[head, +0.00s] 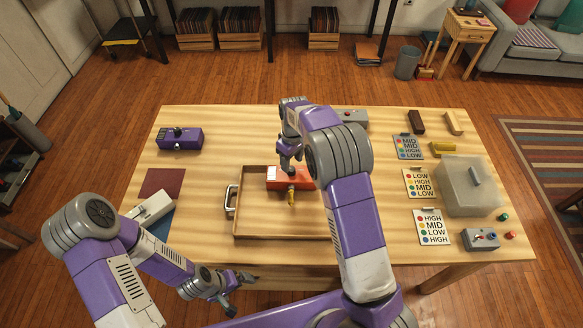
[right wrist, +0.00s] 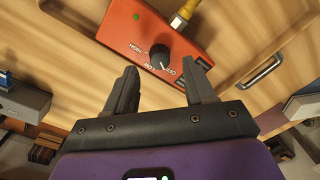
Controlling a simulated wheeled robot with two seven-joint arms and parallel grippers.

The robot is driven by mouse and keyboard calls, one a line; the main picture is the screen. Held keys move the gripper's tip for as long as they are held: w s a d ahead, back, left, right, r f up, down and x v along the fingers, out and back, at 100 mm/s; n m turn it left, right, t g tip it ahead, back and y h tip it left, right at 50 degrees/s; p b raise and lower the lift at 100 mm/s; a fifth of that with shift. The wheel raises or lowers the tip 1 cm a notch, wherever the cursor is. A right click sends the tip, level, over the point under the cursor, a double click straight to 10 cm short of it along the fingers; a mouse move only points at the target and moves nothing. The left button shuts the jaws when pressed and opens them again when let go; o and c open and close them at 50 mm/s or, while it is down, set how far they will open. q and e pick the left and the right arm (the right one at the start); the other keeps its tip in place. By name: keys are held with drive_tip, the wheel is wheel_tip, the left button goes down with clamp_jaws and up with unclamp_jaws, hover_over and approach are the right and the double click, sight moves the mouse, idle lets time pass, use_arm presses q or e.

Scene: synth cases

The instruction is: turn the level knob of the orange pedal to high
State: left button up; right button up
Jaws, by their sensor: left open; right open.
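The orange pedal (head: 277,184) lies in a shallow wooden tray (head: 238,212) on the table. A yellow plug (head: 291,198) sits at the pedal's edge. My right gripper (right wrist: 167,68) is open, its fingertips on either side of the knob's near side; contact cannot be told. My left gripper (head: 238,281) is open and empty by the table's front edge.
A purple pedal (head: 165,143) stands at the back left. Cards with coloured dots and level words (head: 432,227), a translucent box (head: 462,198) and a grey pedal (head: 471,240) are on the right. The tray has a metal handle (head: 231,199).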

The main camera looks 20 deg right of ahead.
sight(292, 169)
drive_tip(key=shift+f+b, duration=0.3)
drive_tip(key=shift+f, duration=1.55)
clamp_jaws()
